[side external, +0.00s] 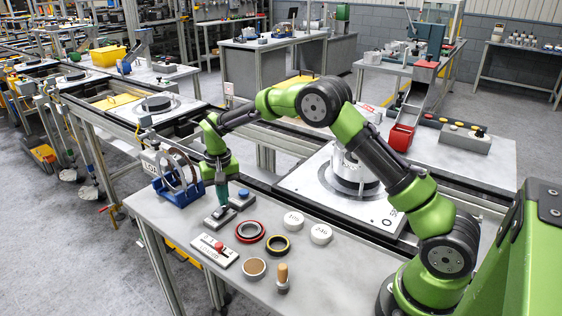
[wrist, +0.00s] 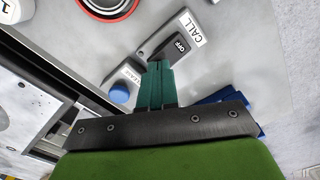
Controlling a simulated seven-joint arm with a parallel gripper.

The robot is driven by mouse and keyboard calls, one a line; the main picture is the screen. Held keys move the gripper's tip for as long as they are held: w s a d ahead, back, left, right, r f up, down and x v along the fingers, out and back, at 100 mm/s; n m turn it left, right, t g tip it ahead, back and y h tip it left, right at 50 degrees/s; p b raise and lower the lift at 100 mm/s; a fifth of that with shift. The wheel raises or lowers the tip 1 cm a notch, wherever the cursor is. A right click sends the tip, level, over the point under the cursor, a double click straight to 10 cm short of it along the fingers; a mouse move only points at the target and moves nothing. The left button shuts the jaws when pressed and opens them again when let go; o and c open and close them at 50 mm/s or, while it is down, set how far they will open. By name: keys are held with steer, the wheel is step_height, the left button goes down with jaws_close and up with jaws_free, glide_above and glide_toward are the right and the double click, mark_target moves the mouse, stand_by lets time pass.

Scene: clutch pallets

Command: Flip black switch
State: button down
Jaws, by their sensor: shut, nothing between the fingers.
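The black switch (wrist: 172,50) is a rocker marked OFF on a light grey box labelled CALL (wrist: 190,30). In the side view the switch box (side external: 217,221) lies on the near table, and the gripper partly hides the rocker. My gripper (wrist: 158,66) has teal fingers, shut and empty. In the wrist view the fingertips are at the near end of the black rocker; I cannot tell whether they touch it. In the side view my gripper (side external: 223,205) points straight down over the box.
A box with a blue button (wrist: 120,93) stands close beside the switch box. A blue rack (side external: 178,190) holding rings stands left.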

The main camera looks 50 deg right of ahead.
steer(key=shift+f, duration=0.75)
steer(key=shift+r, duration=3.55)
steer(key=shift+w, duration=0.1)
steer(key=s+a+r+n+t+y, duration=0.1)
steer(key=s+r+t, duration=0.2)
steer(key=s+r, duration=0.4)
steer(key=s+a+r+n+t+y, duration=0.1)
steer(key=s+r+t, duration=0.3)
steer(key=s, duration=1.9)
step_height(320, 180, up, 3)
steer(key=shift+a+r, duration=0.2)
steer(key=shift+a, duration=0.4)
